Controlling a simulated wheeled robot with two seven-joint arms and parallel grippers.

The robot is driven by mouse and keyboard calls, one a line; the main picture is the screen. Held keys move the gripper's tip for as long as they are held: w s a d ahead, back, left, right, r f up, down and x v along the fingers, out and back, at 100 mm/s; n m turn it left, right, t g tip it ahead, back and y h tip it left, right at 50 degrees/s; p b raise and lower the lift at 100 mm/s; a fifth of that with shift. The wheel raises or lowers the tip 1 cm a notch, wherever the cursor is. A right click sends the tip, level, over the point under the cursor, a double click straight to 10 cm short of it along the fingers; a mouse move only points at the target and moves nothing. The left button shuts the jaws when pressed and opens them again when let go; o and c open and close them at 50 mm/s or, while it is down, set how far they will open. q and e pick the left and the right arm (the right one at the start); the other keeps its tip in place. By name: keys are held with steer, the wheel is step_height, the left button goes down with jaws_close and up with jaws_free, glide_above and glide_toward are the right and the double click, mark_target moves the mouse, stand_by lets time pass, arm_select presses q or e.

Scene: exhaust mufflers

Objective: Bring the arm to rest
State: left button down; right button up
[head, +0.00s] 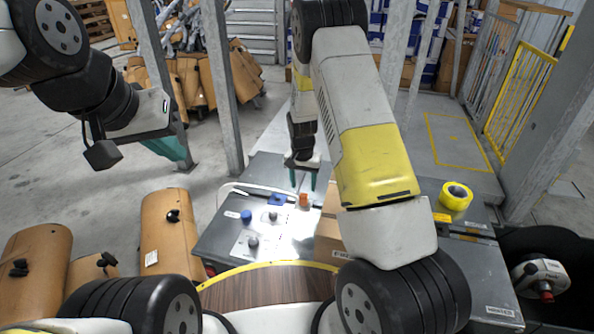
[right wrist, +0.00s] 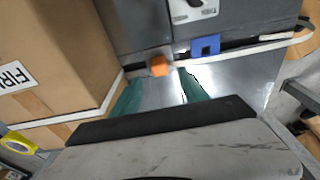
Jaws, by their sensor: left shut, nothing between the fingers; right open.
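My left gripper (head: 178,154) has teal fingers and hangs shut and empty at the left, above the floor. My right gripper (head: 303,181) points down over the grey metal bench (head: 215,243); its teal fingers are apart with nothing held between them. In the right wrist view, the right gripper (right wrist: 160,90) shows its open fingers, with a small orange block (right wrist: 159,66) beyond their tips. The orange block also shows in the head view (head: 304,200). My right upper arm covers part of the bench.
Blue pieces (head: 246,216) and dark knobs lie on the bench. A cardboard box (right wrist: 55,50) stands close beside the right gripper. Yellow tape (head: 455,196) sits on the right. Tan mufflers (head: 168,232) stand at the left; a metal post (head: 219,90) rises between the arms.

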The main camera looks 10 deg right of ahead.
steer(key=s+r+n+t+y, duration=0.1)
steer(key=s+r, duration=0.4)
steer(key=r, duration=0.7)
steer(key=s+r+n+t+y, duration=0.1)
steer(key=s+r, duration=0.3)
steer(key=r, duration=0.9)
steer(key=s+d+r+n+t, duration=0.1)
steer(key=s+r, duration=0.4)
steer(key=s, duration=0.5)
steer(key=s+r+n+t, duration=0.2)
steer(key=s+r, duration=0.4)
steer(key=s, duration=0.5)
steer(key=shift+d+y, duration=0.35)
steer(key=shift+y, duration=0.05)
